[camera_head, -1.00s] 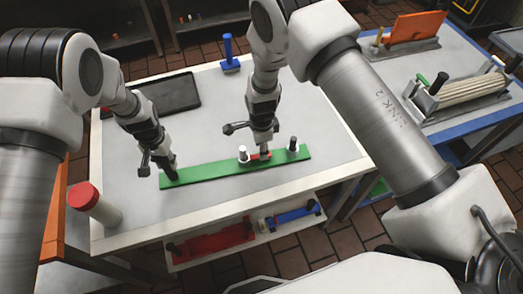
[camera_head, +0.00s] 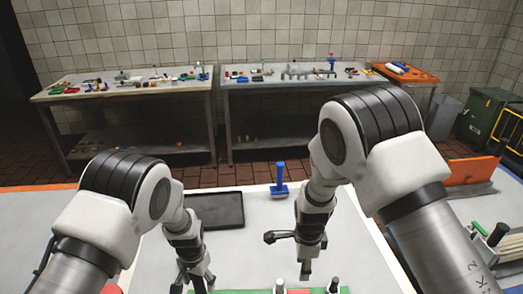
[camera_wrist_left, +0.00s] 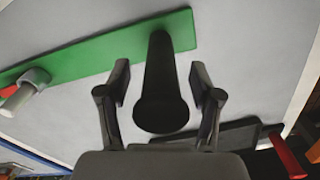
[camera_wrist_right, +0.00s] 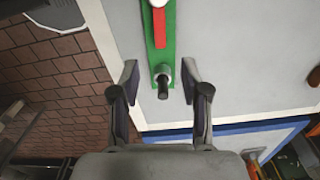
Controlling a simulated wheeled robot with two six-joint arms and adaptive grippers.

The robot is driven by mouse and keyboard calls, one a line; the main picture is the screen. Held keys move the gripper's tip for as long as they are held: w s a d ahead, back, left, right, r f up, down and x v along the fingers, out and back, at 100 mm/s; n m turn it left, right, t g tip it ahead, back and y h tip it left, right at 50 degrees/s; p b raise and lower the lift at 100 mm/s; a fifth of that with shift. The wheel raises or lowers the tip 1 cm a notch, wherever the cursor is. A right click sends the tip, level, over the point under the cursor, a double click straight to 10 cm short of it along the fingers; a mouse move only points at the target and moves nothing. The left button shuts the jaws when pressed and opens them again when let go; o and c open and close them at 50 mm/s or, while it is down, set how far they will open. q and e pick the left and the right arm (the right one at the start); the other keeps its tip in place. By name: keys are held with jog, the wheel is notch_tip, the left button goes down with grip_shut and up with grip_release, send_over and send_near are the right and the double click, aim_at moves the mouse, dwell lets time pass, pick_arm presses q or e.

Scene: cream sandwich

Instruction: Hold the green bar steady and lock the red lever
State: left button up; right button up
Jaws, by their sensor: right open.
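The green bar (camera_head: 250,291) lies on the pale tabletop, cut off by the head view's bottom edge. My right gripper (camera_wrist_right: 159,78) is open and empty above that black post, clear of the bar. My left gripper (camera_wrist_left: 158,82) is open, its fingers on either side of a black handle (camera_wrist_left: 160,100) at the bar's other end, with gaps showing on both sides.
A blue-handled tool (camera_head: 279,180) stands at the table's back, with a black tray (camera_head: 215,210) left of it. An orange panel (camera_head: 470,172) and a fixture with a green handle (camera_head: 480,229) are at right. Cluttered benches (camera_head: 130,90) line the far wall.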

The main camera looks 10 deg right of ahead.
pick_arm(q)
notch_tip(320, 180, up, 9)
jog(key=p, duration=0.7)
jog(key=shift+r+p, duration=0.1)
jog(key=shift+p, duration=0.3)
jog(key=shift+o, duration=0.3)
jog(key=o, duration=0.5)
